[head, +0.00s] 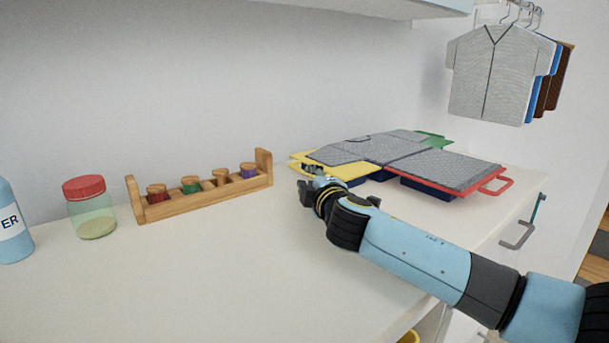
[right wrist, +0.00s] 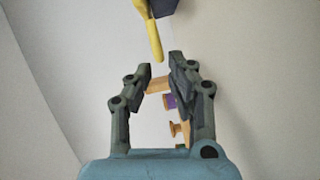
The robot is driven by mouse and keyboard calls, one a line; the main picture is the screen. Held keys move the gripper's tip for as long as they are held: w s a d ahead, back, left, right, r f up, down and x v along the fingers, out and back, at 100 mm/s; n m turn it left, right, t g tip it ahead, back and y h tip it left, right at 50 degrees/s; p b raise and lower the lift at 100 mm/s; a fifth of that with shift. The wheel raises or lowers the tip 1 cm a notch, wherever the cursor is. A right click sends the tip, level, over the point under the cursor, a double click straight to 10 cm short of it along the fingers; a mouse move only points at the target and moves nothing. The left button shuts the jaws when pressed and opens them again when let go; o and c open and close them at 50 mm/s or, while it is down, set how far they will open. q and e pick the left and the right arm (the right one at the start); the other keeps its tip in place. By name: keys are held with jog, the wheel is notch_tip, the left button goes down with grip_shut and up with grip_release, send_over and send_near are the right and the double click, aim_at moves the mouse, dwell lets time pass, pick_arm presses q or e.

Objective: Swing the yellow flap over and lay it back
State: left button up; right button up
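The yellow flap (head: 350,171) is the left panel of a folding board on the counter. It lies flat, with part of a grey garment (head: 345,152) on it. My right gripper (head: 312,178) is at the flap's left front edge, close to its handle. In the right wrist view, my right gripper (right wrist: 161,66) is open and empty. The yellow handle (right wrist: 155,42) shows just beyond its fingertips, apart from them or barely short of them; I cannot tell exactly. My left gripper is not in view.
The board also has a red flap (head: 484,187) at right and a green flap (head: 437,141) behind. A wooden rack (head: 210,197) with several stoppered pieces stands left of my gripper. A red-lidded jar (head: 91,218) and blue bottle (head: 12,222) stand farther left. The front counter is clear.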

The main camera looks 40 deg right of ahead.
jog(key=shift+x, duration=2.4)
jog(key=shift+c, duration=0.4)
grip_shut()
